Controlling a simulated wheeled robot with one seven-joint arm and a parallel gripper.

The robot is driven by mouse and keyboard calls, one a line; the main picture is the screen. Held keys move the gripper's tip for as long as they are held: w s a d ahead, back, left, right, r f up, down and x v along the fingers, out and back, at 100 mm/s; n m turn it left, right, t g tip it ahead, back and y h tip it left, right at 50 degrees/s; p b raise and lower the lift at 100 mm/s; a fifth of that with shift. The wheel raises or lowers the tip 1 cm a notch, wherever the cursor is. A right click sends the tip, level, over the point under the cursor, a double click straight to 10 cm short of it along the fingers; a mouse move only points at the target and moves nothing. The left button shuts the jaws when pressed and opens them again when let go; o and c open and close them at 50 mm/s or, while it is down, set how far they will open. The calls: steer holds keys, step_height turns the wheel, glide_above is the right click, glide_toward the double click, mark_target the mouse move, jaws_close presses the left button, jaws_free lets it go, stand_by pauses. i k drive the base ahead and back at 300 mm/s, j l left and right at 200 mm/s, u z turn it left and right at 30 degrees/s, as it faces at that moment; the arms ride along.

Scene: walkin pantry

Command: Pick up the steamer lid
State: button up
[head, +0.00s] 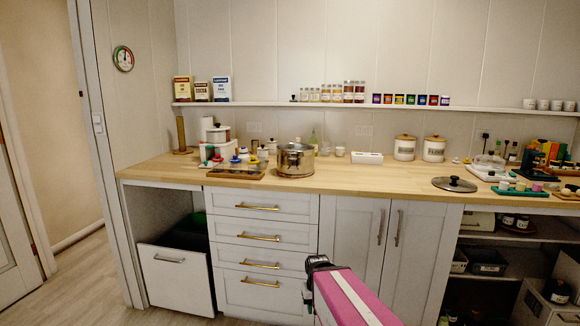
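A round lid with a dark rim and a black knob (454,184) lies flat on the wooden counter, right of the middle, near the front edge. It appears to be the steamer lid. A steel pot (295,160) stands apart from it, to the left on the counter. My pink arm rises from the bottom of the head view, in front of the cabinets. The dark end of my arm, where my gripper (318,264) seems to be, is below the counter and left of the lid, well apart from it. Its fingers cannot be made out.
Boards with small items (520,190) lie close right of the lid. White canisters (434,149) stand behind it. A lower drawer (176,278) at left stands pulled out.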

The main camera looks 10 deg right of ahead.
mark_target(454, 184)
steer(key=z, duration=1.4)
steer(key=u, duration=1.4)
steer(key=z, duration=1.4)
steer(key=i+j+z, duration=0.2)
steer(key=i+z, duration=0.15)
